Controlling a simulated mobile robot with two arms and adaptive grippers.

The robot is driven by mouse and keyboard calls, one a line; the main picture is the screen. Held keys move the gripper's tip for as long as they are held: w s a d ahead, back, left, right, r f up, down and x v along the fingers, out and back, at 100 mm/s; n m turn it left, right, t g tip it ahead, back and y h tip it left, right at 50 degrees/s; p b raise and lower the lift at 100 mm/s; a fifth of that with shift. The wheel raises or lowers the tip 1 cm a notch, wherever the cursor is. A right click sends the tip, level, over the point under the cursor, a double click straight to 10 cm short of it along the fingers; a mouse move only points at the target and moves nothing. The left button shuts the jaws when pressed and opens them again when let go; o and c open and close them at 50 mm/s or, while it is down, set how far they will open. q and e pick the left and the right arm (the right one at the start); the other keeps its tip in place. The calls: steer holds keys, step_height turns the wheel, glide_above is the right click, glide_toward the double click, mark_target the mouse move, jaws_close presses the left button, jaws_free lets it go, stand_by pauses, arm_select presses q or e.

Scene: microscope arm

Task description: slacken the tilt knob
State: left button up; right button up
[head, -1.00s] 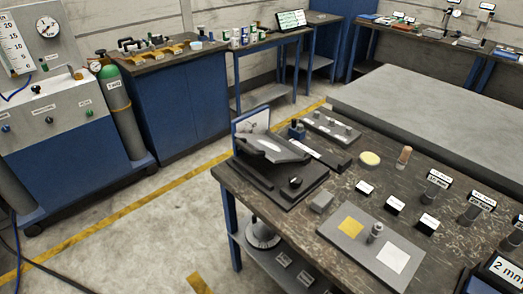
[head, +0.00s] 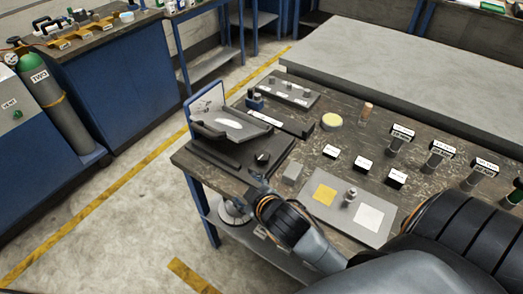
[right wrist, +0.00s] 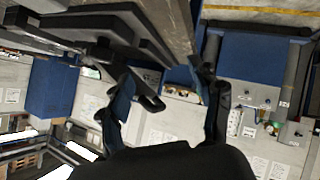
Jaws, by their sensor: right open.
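The tilt knob (head: 262,157) is a small black knob at the front right of the dark microscope stand (head: 215,160), near the table corner. The stand carries a tilted dark plate and an upright blue-edged panel. Dark stand-like parts fill the upper left there; I cannot make out the knob. My left gripper is not in view.
A grey tray (head: 335,222) with yellow and white squares lies further right. Several labelled pieces stand behind it. A round disc (head: 234,213) sits on the shelf below.

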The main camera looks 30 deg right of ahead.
steer(key=w+a+r+n+t+y, duration=0.35)
steer(key=w+r+n, duration=0.25)
steer(key=r, duration=0.3)
steer(key=w+a+r+n+t+y, duration=0.35)
steer(key=w+r+n+t, duration=0.2)
steer(key=r, duration=0.45)
steer(key=s+a+r+n+g+y, duration=0.1)
steer(key=a+r+n+g+y, duration=0.4)
steer(key=a+n+y, duration=0.55)
steer(key=n+g+h, duration=1.5)
steer(key=n+h, duration=0.1)
steer(key=n, duration=0.6)
glide_above(262, 155)
step_height(262, 155, down, 11)
arm_select(q)
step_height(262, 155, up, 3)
steer(key=p, duration=0.3)
arm_select(e)
step_height(262, 155, down, 14)
steer(key=shift+r, duration=0.2)
